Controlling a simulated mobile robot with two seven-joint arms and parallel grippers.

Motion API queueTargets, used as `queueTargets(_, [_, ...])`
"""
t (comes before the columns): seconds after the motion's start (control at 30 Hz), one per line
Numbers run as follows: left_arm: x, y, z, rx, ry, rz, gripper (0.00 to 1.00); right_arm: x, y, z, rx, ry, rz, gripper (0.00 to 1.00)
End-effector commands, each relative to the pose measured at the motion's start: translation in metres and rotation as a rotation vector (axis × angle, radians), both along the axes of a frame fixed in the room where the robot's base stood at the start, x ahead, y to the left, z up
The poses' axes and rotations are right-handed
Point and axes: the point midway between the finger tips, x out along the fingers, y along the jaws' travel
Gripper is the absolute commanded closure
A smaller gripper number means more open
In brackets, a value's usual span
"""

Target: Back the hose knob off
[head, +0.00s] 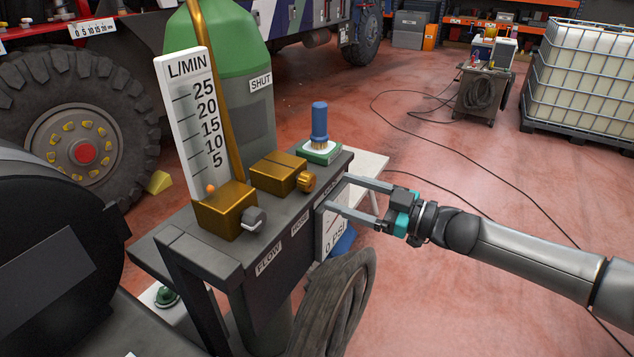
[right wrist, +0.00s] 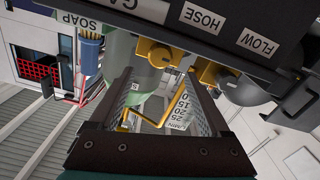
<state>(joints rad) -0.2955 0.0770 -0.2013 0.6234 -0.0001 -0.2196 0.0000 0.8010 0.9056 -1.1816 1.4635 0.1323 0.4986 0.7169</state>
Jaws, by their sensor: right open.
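The hose knob (head: 306,182) is a small gold knob on the front of a gold valve block (head: 276,172), on top of the dark cart above the HOSE label (head: 300,221). My right gripper (head: 338,193) is open and empty. Its fingers point left, to the right of the knob and apart from it, near the gauge. In the right wrist view the picture is upside down, and the gold hose valve (right wrist: 155,53) shows beyond the open fingers (right wrist: 160,74). My left gripper is not in view.
A grey flow knob (head: 253,219) with a white mark sits on another gold block. A flow scale (head: 190,120), a green cylinder (head: 228,70) and a blue-handled brush (head: 319,122) stand by. A pressure gauge (head: 331,232) and coiled hose (head: 340,300) are at the cart's front.

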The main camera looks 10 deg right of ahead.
Motion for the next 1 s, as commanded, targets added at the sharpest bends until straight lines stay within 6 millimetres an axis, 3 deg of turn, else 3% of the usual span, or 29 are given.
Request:
queueTargets(0.2, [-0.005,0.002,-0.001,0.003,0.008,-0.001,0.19,0.024,0.033,0.000,0.001,-0.001,0.000,0.19])
queueTargets(0.4, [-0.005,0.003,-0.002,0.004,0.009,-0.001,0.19,0.036,0.050,-0.001,0.001,0.001,0.000,0.19])
queueTargets(0.8, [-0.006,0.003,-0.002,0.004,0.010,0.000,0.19,0.040,0.055,0.000,-0.001,0.000,-0.001,0.19])
queueTargets(1.0, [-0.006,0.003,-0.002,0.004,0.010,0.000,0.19,0.040,0.055,0.000,-0.001,0.000,-0.001,0.40])
